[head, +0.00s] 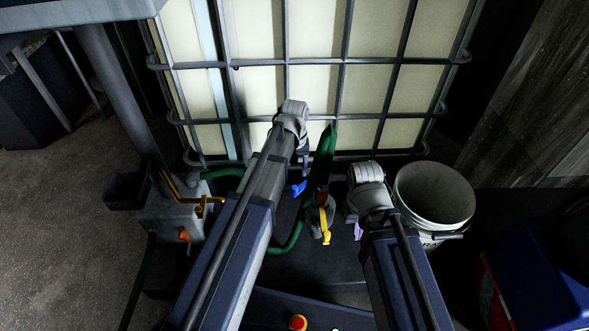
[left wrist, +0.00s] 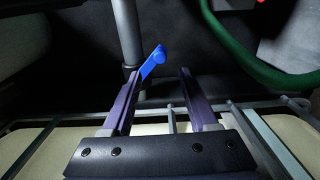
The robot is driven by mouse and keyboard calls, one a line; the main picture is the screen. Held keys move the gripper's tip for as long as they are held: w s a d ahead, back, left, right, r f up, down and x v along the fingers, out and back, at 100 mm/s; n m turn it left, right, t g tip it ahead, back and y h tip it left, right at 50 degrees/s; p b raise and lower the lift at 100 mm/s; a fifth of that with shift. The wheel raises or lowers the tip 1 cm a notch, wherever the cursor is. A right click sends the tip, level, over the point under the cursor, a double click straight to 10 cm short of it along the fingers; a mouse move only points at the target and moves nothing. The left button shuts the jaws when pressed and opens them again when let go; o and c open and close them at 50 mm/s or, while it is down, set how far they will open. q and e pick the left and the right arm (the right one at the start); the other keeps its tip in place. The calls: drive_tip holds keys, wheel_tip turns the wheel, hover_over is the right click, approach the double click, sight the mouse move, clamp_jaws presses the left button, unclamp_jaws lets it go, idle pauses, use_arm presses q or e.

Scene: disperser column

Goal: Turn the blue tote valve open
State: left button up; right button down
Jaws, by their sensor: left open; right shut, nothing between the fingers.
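The blue valve handle (head: 299,188) is a small lever low in front of the caged white tote (head: 310,80). In the left wrist view the blue handle (left wrist: 152,62) slants up and right from beside the left finger's tip. My left gripper (head: 304,167) is open just above the handle in the head view; its open fingers also show in the left wrist view (left wrist: 160,76). I cannot tell whether a finger touches the handle. My right gripper (head: 358,230) is shut and empty, to the right of a yellow-handled valve. The valve body is mostly hidden.
A green hose (head: 326,155) runs down beside the yellow valve handle (head: 325,225) and curls behind my left arm. A white bucket (head: 434,196) stands at the right. A grey box with yellow and orange handles (head: 168,215) stands at the left.

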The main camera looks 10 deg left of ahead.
use_arm(q)
drive_tip(key=shift+w+a, duration=0.1)
drive_tip(key=shift+a, duration=0.05)
drive_tip(key=shift+c, duration=0.9)
drive_tip(key=w+a+n, duration=0.1)
drive_tip(key=a+n, duration=0.1)
drive_tip(key=n, duration=0.1)
drive_tip(key=w+a+r+n+h+p, duration=0.1)
drive_tip(key=a+n, duration=0.2)
drive_tip(key=w+a+r+n+g+h, duration=0.1)
drive_tip(key=a+n, duration=0.2)
drive_tip(key=shift+n, duration=0.4)
drive_tip(key=c, duration=0.7)
drive_tip(key=shift+a+r+n+h+p, duration=0.1)
drive_tip(key=shift+a+n+h+p, duration=0.2)
drive_tip(key=shift+a+n, duration=0.25)
clamp_jaws()
drive_tip(key=s+d+f+b, duration=0.2)
drive_tip(key=d+f+b, duration=0.4)
drive_tip(key=f+b, duration=0.3)
drive_tip(key=shift+d+f+b, duration=0.15)
drive_tip(key=shift+f+b, duration=0.2)
drive_tip(key=shift+b, duration=0.05)
drive_tip(key=shift+s+d, duration=0.1)
drive_tip(key=shift+s, duration=0.1)
drive_tip(key=shift+s+d+n, duration=0.15)
drive_tip(key=shift+n, duration=0.2)
